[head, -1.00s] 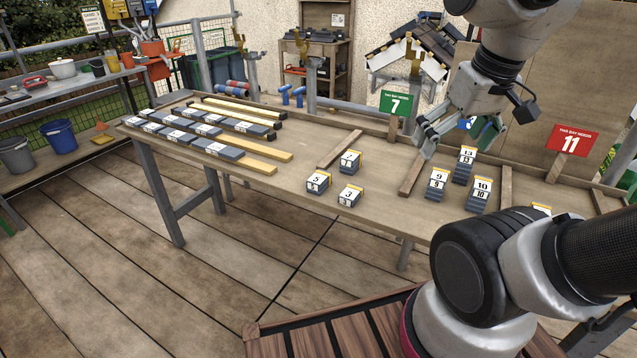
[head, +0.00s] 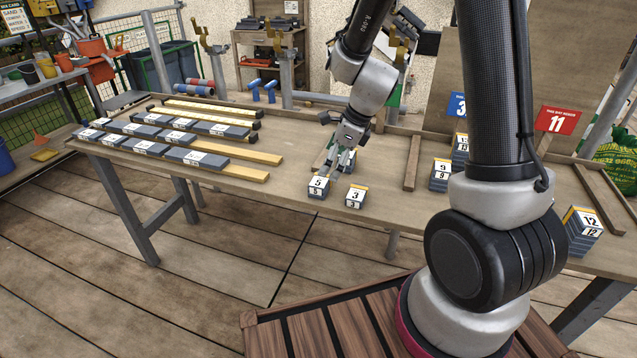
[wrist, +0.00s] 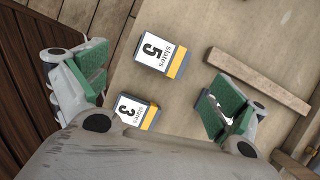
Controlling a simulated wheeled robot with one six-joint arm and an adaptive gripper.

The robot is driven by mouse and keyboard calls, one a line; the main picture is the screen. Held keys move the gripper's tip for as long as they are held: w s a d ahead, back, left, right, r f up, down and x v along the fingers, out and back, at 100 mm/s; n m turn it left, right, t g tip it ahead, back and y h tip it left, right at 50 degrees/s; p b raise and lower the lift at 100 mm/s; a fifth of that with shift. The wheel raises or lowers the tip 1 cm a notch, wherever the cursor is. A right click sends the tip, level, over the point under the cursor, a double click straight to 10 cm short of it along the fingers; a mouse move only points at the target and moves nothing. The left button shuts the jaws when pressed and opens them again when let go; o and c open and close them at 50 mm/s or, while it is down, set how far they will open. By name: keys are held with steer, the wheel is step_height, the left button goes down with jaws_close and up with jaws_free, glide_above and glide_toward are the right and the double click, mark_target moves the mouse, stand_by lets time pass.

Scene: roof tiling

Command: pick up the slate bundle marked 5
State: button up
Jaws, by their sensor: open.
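The slate bundle marked 5 (head: 318,188) is a small grey stack with a white label on top, on the workbench near its front edge. In the wrist view the bundle marked 5 (wrist: 160,50) lies ahead, between the lines of the two fingers. My gripper (head: 338,165) is open and empty, above and just behind it in the head view. The bundle marked 3 (head: 355,197) stands close to its right; in the wrist view the bundle marked 3 (wrist: 136,110) is partly hidden by my gripper. A third bundle is mostly hidden by a finger.
A wooden divider strip (head: 412,163) lies to the right, with the bundle marked 9 (head: 440,176) beyond it. Slate rows on battens (head: 200,158) lie to the left. The bundle marked 12 (head: 582,231) is at far right. Bare bench (head: 290,150) lies behind bundle 5.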

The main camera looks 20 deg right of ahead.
mark_target(321, 179)
steer(key=shift+m, duration=0.9)
steer(key=x, duration=0.7)
steer(key=shift+w+a+f, duration=0.25)
steer(key=shift+w+f, duration=0.05)
steer(key=shift+w, duration=0.05)
steer(key=shift+c, duration=0.2)
steer(key=c, duration=1.2)
